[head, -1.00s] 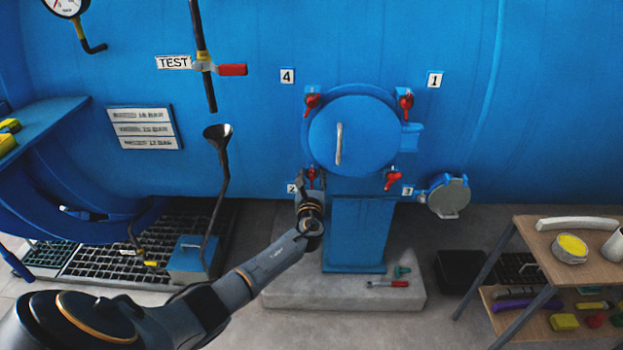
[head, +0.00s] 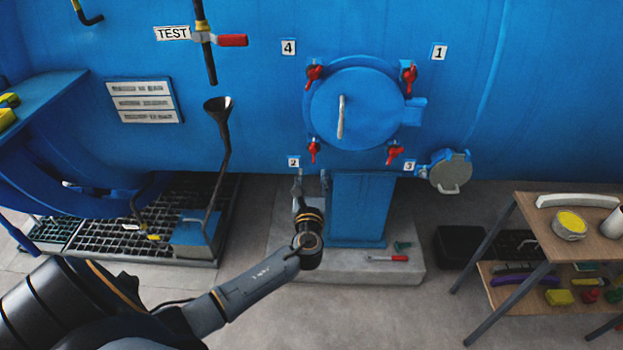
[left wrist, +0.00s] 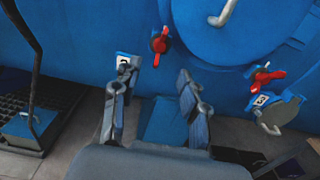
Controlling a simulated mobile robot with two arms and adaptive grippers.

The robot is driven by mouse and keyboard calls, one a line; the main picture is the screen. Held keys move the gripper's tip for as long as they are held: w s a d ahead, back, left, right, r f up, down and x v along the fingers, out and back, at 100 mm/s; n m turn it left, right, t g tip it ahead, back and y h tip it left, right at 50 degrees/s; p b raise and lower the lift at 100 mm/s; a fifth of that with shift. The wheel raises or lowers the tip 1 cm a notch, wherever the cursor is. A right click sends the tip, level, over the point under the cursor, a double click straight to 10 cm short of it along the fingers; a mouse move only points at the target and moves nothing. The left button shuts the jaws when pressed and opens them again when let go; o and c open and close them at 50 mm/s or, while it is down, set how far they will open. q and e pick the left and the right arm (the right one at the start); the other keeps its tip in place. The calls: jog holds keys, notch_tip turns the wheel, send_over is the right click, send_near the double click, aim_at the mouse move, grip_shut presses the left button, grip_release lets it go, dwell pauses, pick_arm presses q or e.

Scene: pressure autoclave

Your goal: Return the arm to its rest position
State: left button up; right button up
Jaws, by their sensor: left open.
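My left arm reaches in from the lower left of the head view. Its gripper (head: 298,185) is small there, below the number 2 label (head: 293,162) and left of the blue pedestal (head: 358,208). In the left wrist view the two fingers stand wide apart with nothing between them, so the gripper (left wrist: 155,88) is open and empty. The round blue door (head: 370,105) with its pale handle (head: 340,117) lies against its frame. The lower-left red clamp (head: 313,152) is above the gripper and apart from it; it also shows in the left wrist view (left wrist: 159,42). My right gripper is out of view.
A funnel pipe (head: 218,105) rises over a floor grate (head: 110,238) at left. A concrete plinth (head: 300,262) carries a red-handled tool (head: 388,258). A small round hatch (head: 450,172) sticks out right of the door. A wooden table (head: 530,212) stands at right.

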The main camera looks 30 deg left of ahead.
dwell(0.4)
pick_arm(q)
jog(key=s+d+f+n+g+h, duration=0.1)
jog(key=s+f+n+g+h, duration=0.15)
jog(key=s+f, duration=0.6)
jog(key=s+d+f+n+g+h, duration=0.1)
jog(key=s+f+n+g, duration=0.25)
jog(key=f, duration=1.05)
jog(key=s+d+f+n+g+h, duration=0.15)
jog(key=s+f+n, duration=0.3)
jog(key=f, duration=0.65)
jog(key=s+d+f+n+g+h, duration=0.1)
jog(key=s+f+n, duration=0.4)
jog(key=s, duration=0.6)
jog(key=s+d+f+n+g+h, duration=0.2)
jog(key=s+d+f+n, duration=0.3)
jog(key=s, duration=0.7)
jog(key=s+d+f+n+g+h, duration=0.1)
jog(key=s+d+f+n+g, duration=0.2)
jog(key=s, duration=0.9)
notch_tip(320, 180, down, 4)
jog(key=d+n, duration=0.1)
jog(key=n, duration=0.3)
jog(key=shift+r+g+h, duration=0.2)
jog(key=shift+g+h, duration=0.1)
jog(key=shift+g, duration=0.05)
